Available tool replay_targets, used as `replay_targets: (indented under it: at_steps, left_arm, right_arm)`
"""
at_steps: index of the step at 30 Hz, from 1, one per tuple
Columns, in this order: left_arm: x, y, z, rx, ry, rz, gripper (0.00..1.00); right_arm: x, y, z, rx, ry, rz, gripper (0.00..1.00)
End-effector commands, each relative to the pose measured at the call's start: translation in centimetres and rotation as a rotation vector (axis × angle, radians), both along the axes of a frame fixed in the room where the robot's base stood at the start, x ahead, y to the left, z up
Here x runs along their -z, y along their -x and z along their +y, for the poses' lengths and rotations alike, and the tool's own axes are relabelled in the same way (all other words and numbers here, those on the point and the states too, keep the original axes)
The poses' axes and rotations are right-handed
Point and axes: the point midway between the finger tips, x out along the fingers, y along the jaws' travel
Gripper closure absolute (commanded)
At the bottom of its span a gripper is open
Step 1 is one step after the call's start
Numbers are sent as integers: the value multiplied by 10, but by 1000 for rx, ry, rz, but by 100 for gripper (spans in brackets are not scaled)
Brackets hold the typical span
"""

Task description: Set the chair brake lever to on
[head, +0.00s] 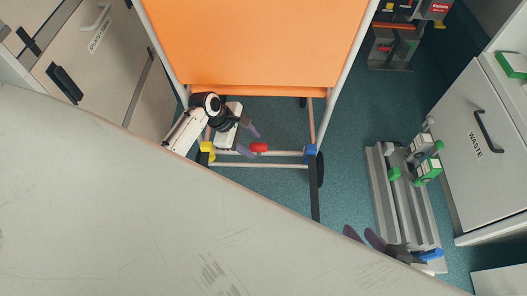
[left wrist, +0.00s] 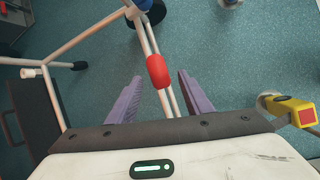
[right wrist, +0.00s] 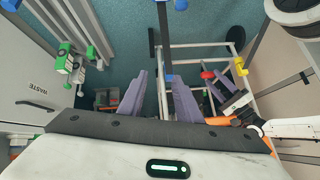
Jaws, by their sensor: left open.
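The chair (head: 255,45) has an orange panel and a white tube frame. A red grip (head: 259,147), which looks like the brake lever's handle, sits at its low crossbars. My left gripper (head: 252,141) is open beside the red grip. In the left wrist view the red grip (left wrist: 158,71) shows between the purple fingertips, slightly beyond them, with gaps on both sides. My right gripper (head: 362,235) is open and empty, away from the lever at the lower right. The right wrist view also shows the red grip (right wrist: 207,75). The lever's pivot is not clear.
A yellow block (head: 207,148) and a blue block (head: 310,150) sit at the crossbar ends. A pale surface (head: 120,220) fills the lower left. Floor between chair and ramp is clear.

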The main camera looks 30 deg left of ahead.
Motion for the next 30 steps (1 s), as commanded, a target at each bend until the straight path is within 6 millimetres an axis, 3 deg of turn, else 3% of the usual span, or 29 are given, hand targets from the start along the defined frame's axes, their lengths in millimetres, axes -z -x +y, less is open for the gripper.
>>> replay_targets:
  at_steps: [5,15,29,30]
  left_arm:
    - [30,-7,-9,0,2,2,54]
    - [81,-25,-28,2,-2,-1,54]
    - [88,-28,-32,2,-2,-2,54]
    - [88,-28,-32,3,-2,-2,61]
  right_arm:
    - [0,-4,10,-15,-40,-25,69]
    - [-32,-11,31,-16,-192,-133,69]
    - [-45,-11,36,-18,-233,-160,69]
    - [-45,-11,36,-18,-232,-160,69]
